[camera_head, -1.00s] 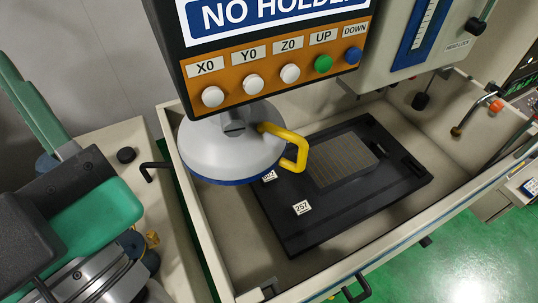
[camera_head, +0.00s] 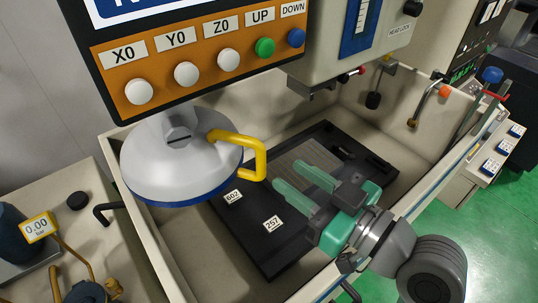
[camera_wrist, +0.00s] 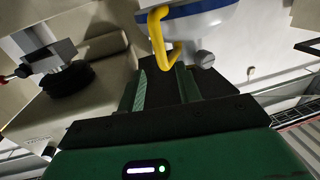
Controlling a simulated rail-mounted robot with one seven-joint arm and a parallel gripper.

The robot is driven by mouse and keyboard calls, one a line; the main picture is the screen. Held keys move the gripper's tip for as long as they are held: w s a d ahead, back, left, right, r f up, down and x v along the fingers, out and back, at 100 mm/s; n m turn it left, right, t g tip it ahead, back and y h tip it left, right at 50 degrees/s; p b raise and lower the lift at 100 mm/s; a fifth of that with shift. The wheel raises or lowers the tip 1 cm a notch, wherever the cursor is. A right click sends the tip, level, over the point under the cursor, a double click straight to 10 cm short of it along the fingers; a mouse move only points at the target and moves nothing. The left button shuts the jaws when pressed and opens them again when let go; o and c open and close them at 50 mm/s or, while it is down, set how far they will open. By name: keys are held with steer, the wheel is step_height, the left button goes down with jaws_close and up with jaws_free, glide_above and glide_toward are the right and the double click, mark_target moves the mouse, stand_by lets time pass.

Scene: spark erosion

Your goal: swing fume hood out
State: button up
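The fume hood (camera_head: 180,160) is a pale grey cone with a blue lower rim, hanging below the button panel over the left part of the tank. Its yellow handle (camera_head: 256,160) sticks out to the right. My green gripper (camera_head: 287,176) is open and empty just right of the handle, fingers pointing left towards it. In the wrist view, the handle (camera_wrist: 157,36) hangs just beyond and roughly between the fingertips (camera_wrist: 163,75), with the hood (camera_wrist: 205,22) behind it. I see no clear contact.
The tank's walls (camera_head: 150,235) surround a black plate (camera_head: 270,255) with labels 602 and 257. The orange button panel (camera_head: 205,65) is close above the hood. The machine head (camera_head: 350,50) stands behind my gripper.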

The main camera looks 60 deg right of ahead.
mark_target(264, 158)
steer(key=w, duration=0.2)
steer(key=w+d+p, duration=0.1)
steer(key=w, duration=0.2)
steer(key=w+p, duration=0.1)
steer(key=w, duration=0.2)
steer(key=shift+d+r, duration=0.1)
steer(key=shift+d, duration=0.05)
steer(key=shift+c, duration=0.2)
jaws_close()
